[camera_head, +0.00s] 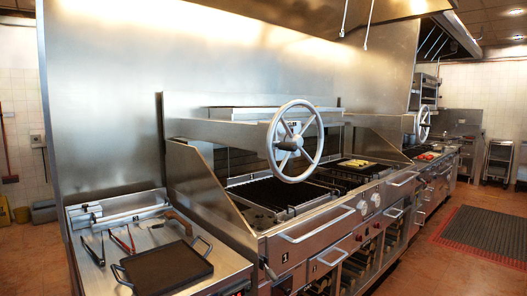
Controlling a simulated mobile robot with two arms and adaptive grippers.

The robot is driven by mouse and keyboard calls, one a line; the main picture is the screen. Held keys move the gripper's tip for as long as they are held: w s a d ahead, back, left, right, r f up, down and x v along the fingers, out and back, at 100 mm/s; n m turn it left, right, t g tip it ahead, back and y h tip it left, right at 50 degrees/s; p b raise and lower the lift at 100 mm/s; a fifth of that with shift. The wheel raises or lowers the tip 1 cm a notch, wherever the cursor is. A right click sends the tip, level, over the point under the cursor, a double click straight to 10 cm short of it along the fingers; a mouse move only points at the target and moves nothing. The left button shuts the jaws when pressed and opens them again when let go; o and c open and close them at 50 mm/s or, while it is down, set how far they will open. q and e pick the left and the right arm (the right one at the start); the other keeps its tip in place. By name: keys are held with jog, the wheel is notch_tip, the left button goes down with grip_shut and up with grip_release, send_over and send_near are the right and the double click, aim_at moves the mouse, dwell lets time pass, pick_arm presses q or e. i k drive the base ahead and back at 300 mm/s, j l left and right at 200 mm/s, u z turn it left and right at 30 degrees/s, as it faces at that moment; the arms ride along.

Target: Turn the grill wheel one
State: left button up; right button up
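A grey metal grill wheel (272,142) with several spokes and a central hub stands upright at the front of the nearer grill's hood, left of another wheel (428,122) farther along the line. The nearer grill's dark grate (275,192) lies below and behind the wheel. Small dark number labels mark the front panel (287,243) under it; one appears to read 1. Neither of my grippers shows in this view, so their positions relative to the wheel cannot be seen.
A steel counter (215,275) at the lower left holds a black griddle plate (165,270) with handles and several tongs or utensils. Horizontal bar handles (318,228) stick out from the grill front. Open floor (440,270) lies at the right, with a dark red-edged mat (485,232).

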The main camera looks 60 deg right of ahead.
aim_at(303, 143)
jog(key=z, duration=1.95)
